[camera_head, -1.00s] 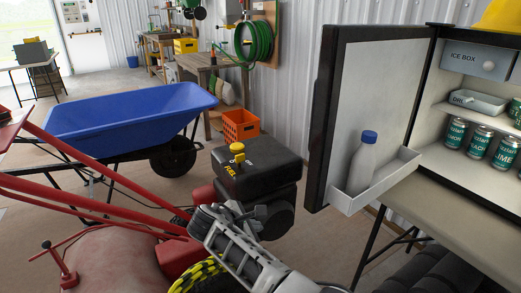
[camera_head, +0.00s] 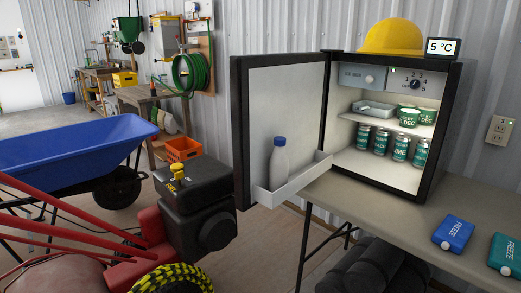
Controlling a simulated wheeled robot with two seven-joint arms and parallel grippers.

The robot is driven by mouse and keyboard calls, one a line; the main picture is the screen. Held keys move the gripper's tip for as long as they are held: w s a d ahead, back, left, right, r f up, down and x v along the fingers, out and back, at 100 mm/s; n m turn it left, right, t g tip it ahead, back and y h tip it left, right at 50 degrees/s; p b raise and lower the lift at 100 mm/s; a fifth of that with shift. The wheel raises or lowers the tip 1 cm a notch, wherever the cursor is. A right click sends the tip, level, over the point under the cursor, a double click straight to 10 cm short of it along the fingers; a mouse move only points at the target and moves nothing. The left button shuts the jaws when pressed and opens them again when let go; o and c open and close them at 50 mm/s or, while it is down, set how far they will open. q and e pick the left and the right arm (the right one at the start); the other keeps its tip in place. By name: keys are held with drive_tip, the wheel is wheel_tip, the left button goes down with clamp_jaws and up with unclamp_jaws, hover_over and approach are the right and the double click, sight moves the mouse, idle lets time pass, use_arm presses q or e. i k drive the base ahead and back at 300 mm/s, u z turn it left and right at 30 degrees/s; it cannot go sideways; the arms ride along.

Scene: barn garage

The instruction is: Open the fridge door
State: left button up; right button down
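The small black fridge (camera_head: 449,130) stands on a folding table at the right. Its door (camera_head: 240,140) is swung wide open to the left, so its pale inner face shows. Inside the fridge are several green cans (camera_head: 381,141), green-and-white tubs (camera_head: 409,115) on the upper shelf, an ice box panel and a dial. Neither of my grippers shows in the head view now.
A yellow hard hat (camera_head: 391,37) and a 5 °C display (camera_head: 441,48) sit on top of the fridge. Blue (camera_head: 453,233) and teal (camera_head: 506,255) freezer packs lie on the table (camera_head: 375,212). A red machine with a black engine (camera_head: 196,196) and a blue wheelbarrow (camera_head: 70,143) stand left of the door.

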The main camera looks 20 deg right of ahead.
sight(272, 96)
drive_tip(key=u, duration=0.9)
drive_tip(key=k, duration=0.15)
drive_tip(key=z, duration=1.85)
drive_tip(key=i, duration=0.6)
drive_tip(key=u, duration=0.2)
